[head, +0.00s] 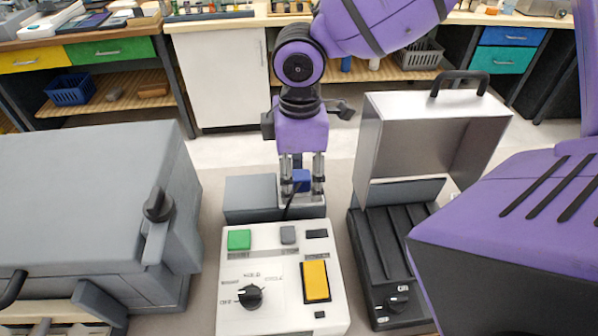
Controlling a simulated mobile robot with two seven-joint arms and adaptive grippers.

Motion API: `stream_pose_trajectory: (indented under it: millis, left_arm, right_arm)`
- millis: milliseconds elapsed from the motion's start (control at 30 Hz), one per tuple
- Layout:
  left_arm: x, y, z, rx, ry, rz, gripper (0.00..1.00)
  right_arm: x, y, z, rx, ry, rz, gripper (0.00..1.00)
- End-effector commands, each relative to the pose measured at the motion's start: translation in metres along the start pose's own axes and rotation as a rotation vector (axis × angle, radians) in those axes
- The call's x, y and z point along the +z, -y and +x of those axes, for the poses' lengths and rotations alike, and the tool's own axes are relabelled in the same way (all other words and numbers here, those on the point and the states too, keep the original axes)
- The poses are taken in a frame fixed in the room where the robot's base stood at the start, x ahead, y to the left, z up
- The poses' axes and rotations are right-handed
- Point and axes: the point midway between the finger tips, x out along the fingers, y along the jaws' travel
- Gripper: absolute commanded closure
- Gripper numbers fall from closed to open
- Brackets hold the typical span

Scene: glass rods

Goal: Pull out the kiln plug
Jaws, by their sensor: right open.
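A blue plug (301,179) stands at the top of a low grey block (250,195) behind a white control box. A dark cable runs from near the plug down toward the control box. My right gripper (302,183) points down over the plug, with one finger on each side of it. It is open, and whether either finger touches the plug is unclear. The fingers hide part of the plug and its seat. My left gripper is out of view. Which appliance is the kiln is not marked clearly.
The white control box (279,322) has green, grey and yellow buttons and a black knob (250,296). A large grey cabinet (80,200) with a lever stands left. A black grooved unit (375,250) with its metal lid (425,145) raised stands close on the right.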

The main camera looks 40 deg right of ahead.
Motion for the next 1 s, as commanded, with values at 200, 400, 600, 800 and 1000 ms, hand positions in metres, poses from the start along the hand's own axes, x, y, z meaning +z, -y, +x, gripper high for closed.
stream_pose_trajectory:
  millis: [200,400,600,800,1000]
  left_arm:
    - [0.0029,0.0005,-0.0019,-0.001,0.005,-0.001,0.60]
    - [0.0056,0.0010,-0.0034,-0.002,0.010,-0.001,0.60]
    - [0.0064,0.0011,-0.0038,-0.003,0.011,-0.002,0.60]
    - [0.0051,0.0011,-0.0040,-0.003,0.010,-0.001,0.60]
    - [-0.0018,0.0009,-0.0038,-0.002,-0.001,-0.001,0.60]
  right_arm:
    - [-0.0001,0.0000,-0.0004,0.000,0.000,0.000,0.60]
    - [-0.0001,0.0000,-0.0004,0.000,0.000,0.000,0.86]
    - [-0.0001,0.0000,-0.0004,0.001,0.000,0.000,1.00]
    - [-0.0002,-0.0003,-0.0024,0.001,0.000,-0.001,1.00]
    - [-0.0002,-0.0005,-0.0101,0.003,-0.001,-0.001,1.00]
